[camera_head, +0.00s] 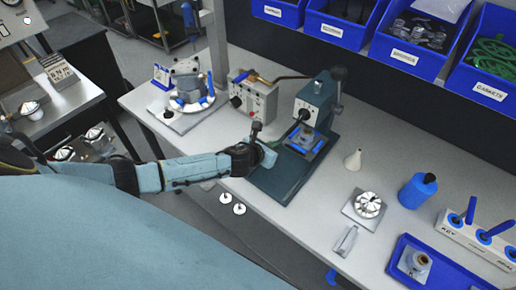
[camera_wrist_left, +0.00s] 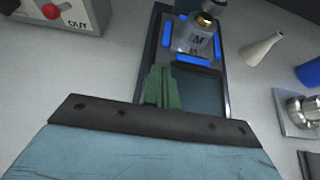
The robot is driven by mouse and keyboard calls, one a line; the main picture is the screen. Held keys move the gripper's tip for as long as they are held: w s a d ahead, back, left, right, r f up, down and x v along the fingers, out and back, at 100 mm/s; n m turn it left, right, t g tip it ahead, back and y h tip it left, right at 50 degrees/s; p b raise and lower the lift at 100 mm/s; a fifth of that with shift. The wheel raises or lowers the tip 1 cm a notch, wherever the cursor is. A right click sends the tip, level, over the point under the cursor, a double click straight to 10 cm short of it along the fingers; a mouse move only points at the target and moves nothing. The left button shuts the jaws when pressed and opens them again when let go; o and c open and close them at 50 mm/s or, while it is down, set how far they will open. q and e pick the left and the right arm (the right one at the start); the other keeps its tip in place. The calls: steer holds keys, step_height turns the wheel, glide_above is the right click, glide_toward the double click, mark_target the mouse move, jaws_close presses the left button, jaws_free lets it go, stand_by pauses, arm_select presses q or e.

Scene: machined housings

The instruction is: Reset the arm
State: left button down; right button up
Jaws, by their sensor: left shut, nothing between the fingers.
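My left arm comes in from the left in the head view. Its gripper (camera_head: 268,157) is over the front left part of the dark green press base (camera_head: 285,178). In the left wrist view the green fingers (camera_wrist_left: 162,88) are together and empty, just short of the blue-padded fixture. A metal housing marked with a letter (camera_wrist_left: 195,42) sits in that fixture, apart from the fingers. The press (camera_head: 316,100) stands behind the gripper in the head view. My right gripper is in neither view.
A control box (camera_head: 254,97) stands left of the press. To the right are a cream cone (camera_head: 353,160), a metal part on a plate (camera_head: 367,205), a blue bottle (camera_head: 417,191) and a blue tray (camera_head: 398,275). Blue bins (camera_head: 416,60) line the back.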

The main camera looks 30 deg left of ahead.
arm_select(q)
steer(key=v, duration=0.6)
steer(key=shift+s+r+p, duration=0.2)
steer(key=shift+s+p, duration=0.15)
